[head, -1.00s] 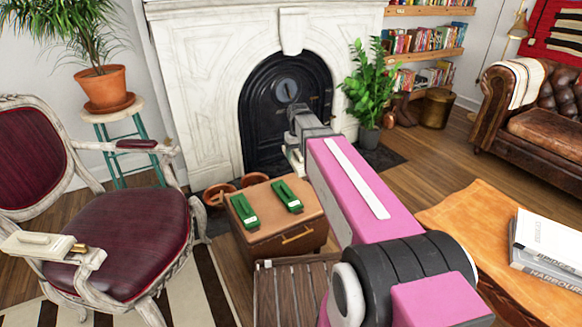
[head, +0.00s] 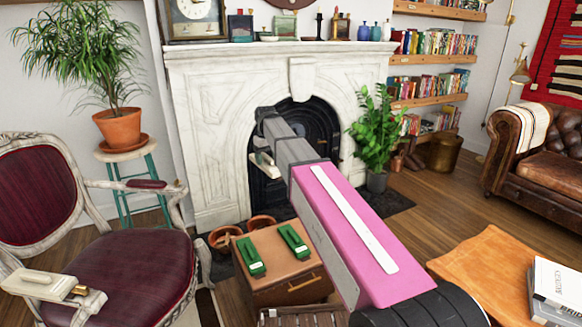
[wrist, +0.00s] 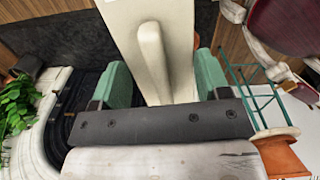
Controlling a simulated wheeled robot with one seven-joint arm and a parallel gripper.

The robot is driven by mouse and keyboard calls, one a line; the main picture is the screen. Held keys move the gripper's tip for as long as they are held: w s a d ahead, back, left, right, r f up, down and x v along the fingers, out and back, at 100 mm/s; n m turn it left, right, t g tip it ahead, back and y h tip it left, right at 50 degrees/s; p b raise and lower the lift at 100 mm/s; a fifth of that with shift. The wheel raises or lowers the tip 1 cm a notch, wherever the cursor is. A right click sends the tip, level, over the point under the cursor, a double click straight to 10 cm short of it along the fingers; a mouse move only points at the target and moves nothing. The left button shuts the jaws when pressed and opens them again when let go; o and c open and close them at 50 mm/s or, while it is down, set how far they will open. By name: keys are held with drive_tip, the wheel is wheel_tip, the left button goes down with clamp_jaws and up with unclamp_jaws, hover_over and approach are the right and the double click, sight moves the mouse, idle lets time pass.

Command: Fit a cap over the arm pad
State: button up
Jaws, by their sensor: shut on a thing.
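My gripper (head: 266,158) is shut on a cream cap (head: 263,166), held in the air in front of the fireplace. In the wrist view, the cap (wrist: 152,50) sits between the green fingers, with a raised rib along its face. The armchair (head: 115,270) stands at the left, with dark red upholstery and a pale carved frame. Its far arm has a bare dark red arm pad (head: 146,184), left of and apart from the held cap. A similar cream cap (head: 40,283) covers its near arm; any pad beneath is hidden.
A low brown cabinet (head: 284,273) with two green objects (head: 250,258) on top stands below my arm. A potted plant (head: 118,125) on a teal-legged stool (head: 127,153) stands behind the armchair. The marble fireplace (head: 212,140) is behind my gripper. An orange-brown table (head: 485,270) is at right.

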drive_tip(key=w+a+n, duration=0.1)
drive_tip(key=w+a, duration=0.2)
drive_tip(key=a, duration=0.4)
drive_tip(key=w+a+n, duration=0.2)
drive_tip(key=w+a, duration=0.1)
drive_tip(key=a, duration=0.3)
drive_tip(key=n, duration=0.7)
hover_over(146, 181)
drive_tip(key=f, duration=0.1)
drive_tip(key=shift+d+f+n, duration=0.15)
drive_tip(key=shift+f+n, duration=0.15)
drive_tip(key=shift+f, duration=0.05)
drive_tip(key=shift+f, duration=0.1)
drive_tip(key=shift+f, duration=4.55)
